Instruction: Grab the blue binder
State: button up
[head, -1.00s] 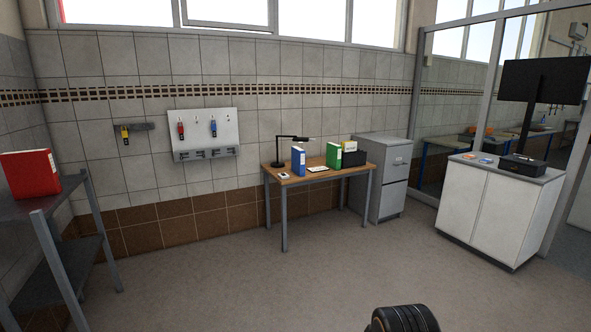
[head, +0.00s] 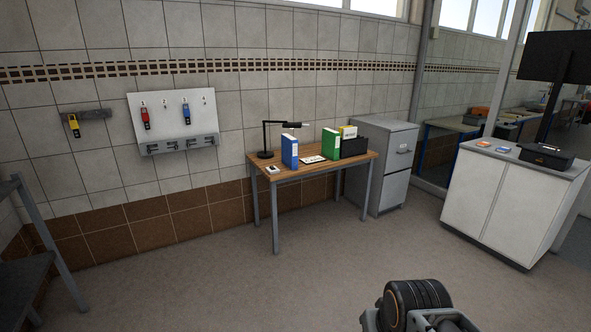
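The blue binder (head: 290,151) stands upright on the wooden desk (head: 313,167), near its front left part. A part of my arm shows at the bottom right of the head view, well short of the desk. The fingers of my gripper cannot be made out, so the gripper itself is not seen.
On the desk are a black lamp (head: 265,153), a green binder (head: 331,142) and a black box (head: 354,147). A grey cabinet (head: 386,165) stands right of the desk, a white cabinet (head: 505,205) further right, a dark shelf (head: 35,278) at left. The floor (head: 230,280) before the desk is clear.

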aim_at(289, 145)
jog(key=z, duration=0.05)
jog(key=i, duration=2.65)
jog(key=u, duration=0.5)
jog(key=i, duration=1.95)
jog(key=u, duration=0.25)
